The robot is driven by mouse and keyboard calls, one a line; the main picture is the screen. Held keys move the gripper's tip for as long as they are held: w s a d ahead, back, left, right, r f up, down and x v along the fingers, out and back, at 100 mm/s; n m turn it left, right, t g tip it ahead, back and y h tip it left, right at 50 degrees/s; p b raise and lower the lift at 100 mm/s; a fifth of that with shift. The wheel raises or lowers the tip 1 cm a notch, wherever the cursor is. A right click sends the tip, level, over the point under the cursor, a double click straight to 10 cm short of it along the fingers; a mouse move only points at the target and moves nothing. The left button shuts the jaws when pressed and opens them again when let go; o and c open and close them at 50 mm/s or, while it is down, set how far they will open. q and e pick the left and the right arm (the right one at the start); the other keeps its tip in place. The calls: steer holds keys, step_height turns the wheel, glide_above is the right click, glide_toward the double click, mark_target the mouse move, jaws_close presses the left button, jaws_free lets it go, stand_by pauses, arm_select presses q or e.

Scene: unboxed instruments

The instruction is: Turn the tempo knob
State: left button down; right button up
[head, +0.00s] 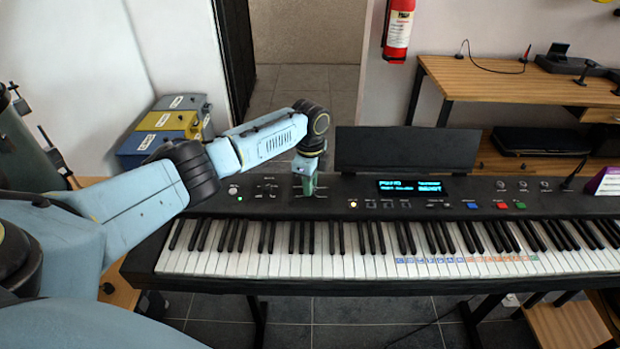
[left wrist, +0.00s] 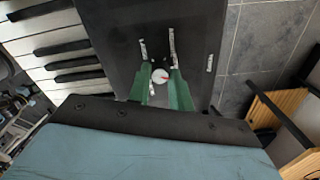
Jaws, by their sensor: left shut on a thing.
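The tempo knob (left wrist: 160,76) is a small white round knob with a red mark on the black keyboard panel. In the left wrist view it sits between the green fingertips of my left gripper (left wrist: 161,82), which is shut on it. In the head view my left gripper (head: 308,184) points down at the panel, left of the lit display, and hides the knob. The keyboard (head: 330,208) is black with white and black keys. My right gripper is not in view.
A lit display (head: 410,187) and a black music rest (head: 405,150) stand right of the gripper. A wooden desk (head: 510,85) is at the back right. Stacked boxes (head: 165,130) stand at the back left. The keys in front are clear.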

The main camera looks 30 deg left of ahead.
arm_select(q)
steer(key=m, duration=0.3)
steer(key=shift+m+p, duration=0.4)
steer(key=shift+m, duration=1.9)
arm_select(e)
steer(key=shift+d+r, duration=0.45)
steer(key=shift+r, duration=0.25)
arm_select(q)
steer(key=c, duration=1.3)
jaws_free()
steer(key=shift+o, duration=0.2)
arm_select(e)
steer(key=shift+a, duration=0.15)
arm_select(q)
step_height(320, 180, up, 14)
steer(key=p, duration=0.1)
steer(key=shift+f+p, duration=0.25)
steer(key=shift+p, duration=0.1)
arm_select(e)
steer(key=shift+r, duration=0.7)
